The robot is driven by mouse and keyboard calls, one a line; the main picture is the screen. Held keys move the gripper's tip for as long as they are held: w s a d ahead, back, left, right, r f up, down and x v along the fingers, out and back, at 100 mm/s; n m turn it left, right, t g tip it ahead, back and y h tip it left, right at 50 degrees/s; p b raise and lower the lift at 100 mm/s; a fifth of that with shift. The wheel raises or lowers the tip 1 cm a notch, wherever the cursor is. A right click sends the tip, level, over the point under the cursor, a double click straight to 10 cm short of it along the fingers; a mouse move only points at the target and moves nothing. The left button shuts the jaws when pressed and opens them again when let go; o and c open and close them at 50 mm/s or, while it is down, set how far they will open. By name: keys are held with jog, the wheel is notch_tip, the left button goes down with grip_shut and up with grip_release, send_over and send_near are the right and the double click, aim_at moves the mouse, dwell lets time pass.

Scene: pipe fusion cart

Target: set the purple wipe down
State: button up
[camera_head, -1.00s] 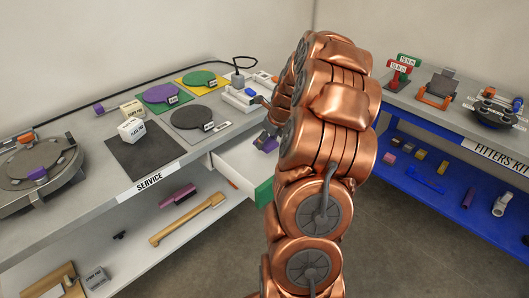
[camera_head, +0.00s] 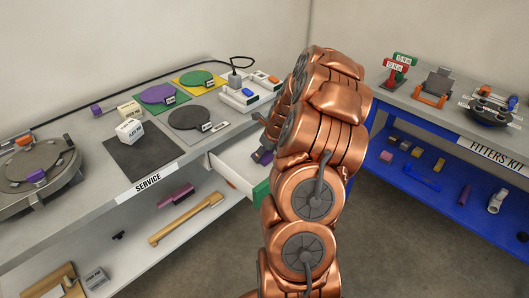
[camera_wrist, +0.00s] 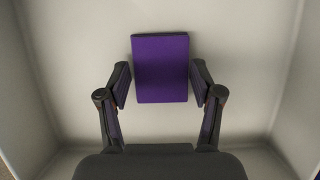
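The purple wipe (camera_wrist: 160,70) is a flat, rectangular purple block, seen from above in the wrist view over the pale floor of the open drawer (camera_wrist: 75,45). I cannot tell whether the wipe touches the drawer floor. In the head view my arm hides most of the gripper, with a bit of dark purple showing at the drawer (camera_head: 232,172), which has a green front.
The grey service bench (camera_head: 75,205) carries a purple disc (camera_head: 158,94), a green disc (camera_head: 198,78), a dark disc (camera_head: 190,117) and white boxes. A blue-shelved fitters kit bench (camera_head: 450,128) stands at the right. Drawer walls surround the gripper. The drawer floor around the wipe is clear.

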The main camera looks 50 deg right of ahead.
jog(key=o, duration=0.3)
jog(key=b+v, duration=0.1)
jog(key=v, duration=1.1)
jog(key=shift+a+r+b, duration=0.15)
jog(key=shift+r+b, duration=0.05)
jog(key=shift+b, duration=0.2)
jog(key=s+a+r+n+g+y, duration=0.1)
jog(key=s+a+r+n, duration=0.1)
jog(key=a+n, duration=0.8)
jog(key=s+a+r+n+g+y, duration=0.15)
jog(key=a+n, duration=0.45)
jog(key=a, duration=0.9)
jog(key=s+a+n+g+h, duration=0.1)
jog(key=s+a+n+g, duration=0.1)
jog(key=s+a+n, duration=0.4)
jog(key=s+a+n+g+h, duration=0.1)
jog(key=s+a+n, duration=0.5)
jog(key=s+n, duration=0.8)
jog(key=shift+s+a+g, duration=0.15)
jog(key=shift+s+g, duration=0.3)
jog(key=shift+r+h, duration=0.1)
jog(key=shift+h, duration=0.15)
